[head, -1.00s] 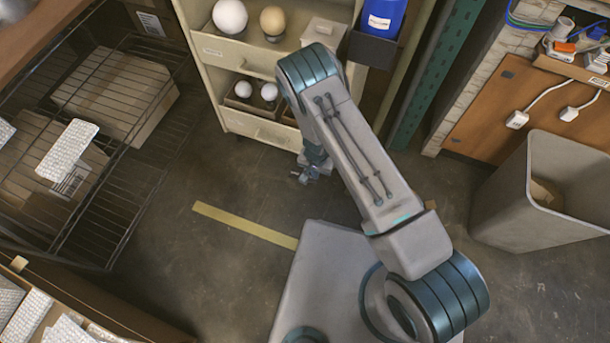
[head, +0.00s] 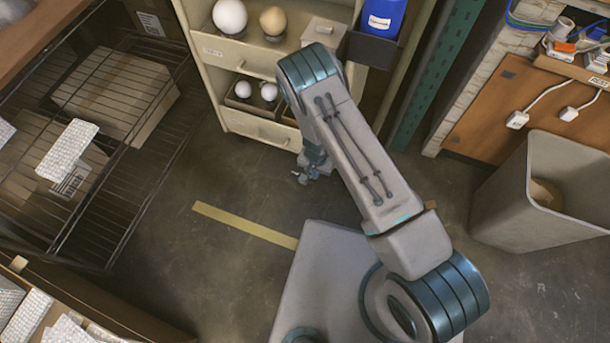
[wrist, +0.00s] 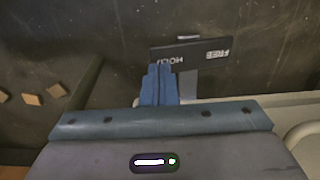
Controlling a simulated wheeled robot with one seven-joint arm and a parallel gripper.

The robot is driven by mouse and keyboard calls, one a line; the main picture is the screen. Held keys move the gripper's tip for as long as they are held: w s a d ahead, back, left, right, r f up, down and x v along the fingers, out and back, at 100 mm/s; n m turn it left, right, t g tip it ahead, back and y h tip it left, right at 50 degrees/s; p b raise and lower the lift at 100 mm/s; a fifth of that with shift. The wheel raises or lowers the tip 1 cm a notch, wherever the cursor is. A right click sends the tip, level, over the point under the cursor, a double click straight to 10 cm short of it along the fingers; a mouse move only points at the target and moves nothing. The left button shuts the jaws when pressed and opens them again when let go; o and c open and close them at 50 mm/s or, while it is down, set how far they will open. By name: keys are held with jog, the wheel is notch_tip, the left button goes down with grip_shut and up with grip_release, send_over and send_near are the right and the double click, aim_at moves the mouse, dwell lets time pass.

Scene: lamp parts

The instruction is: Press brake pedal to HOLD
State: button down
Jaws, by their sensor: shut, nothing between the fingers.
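The brake pedal (wrist: 212,53) is a dark bar in the wrist view, with the words HOLD and FREE upside down on its two ends. A grey stem (wrist: 188,84) runs from it toward the pale cart edge. My gripper (wrist: 158,70) is shut and empty, with its blue fingertips at the HOLD end, overlapping the bar's near edge in the picture. I cannot tell whether they touch it. In the head view my gripper (head: 300,178) is low, close to the front of the cream shelf cart (head: 262,130); the pedal cannot be made out there.
The cart holds round bulbs (head: 230,16) and a blue container (head: 383,18). A wire rack (head: 110,215) stands at left and a grey bin (head: 500,200) at right. The floor around a yellow strip (head: 245,225) is clear.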

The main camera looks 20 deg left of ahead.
jog(key=shift+f+b, duration=1.1)
jog(key=shift+f, duration=0.25)
jog(key=shift+r, duration=0.1)
notch_tip(320, 180, up, 8)
jog(key=p, duration=0.5)
jog(key=shift+p, duration=0.4)
jog(key=shift+s, duration=0.1)
dwell(0.5)
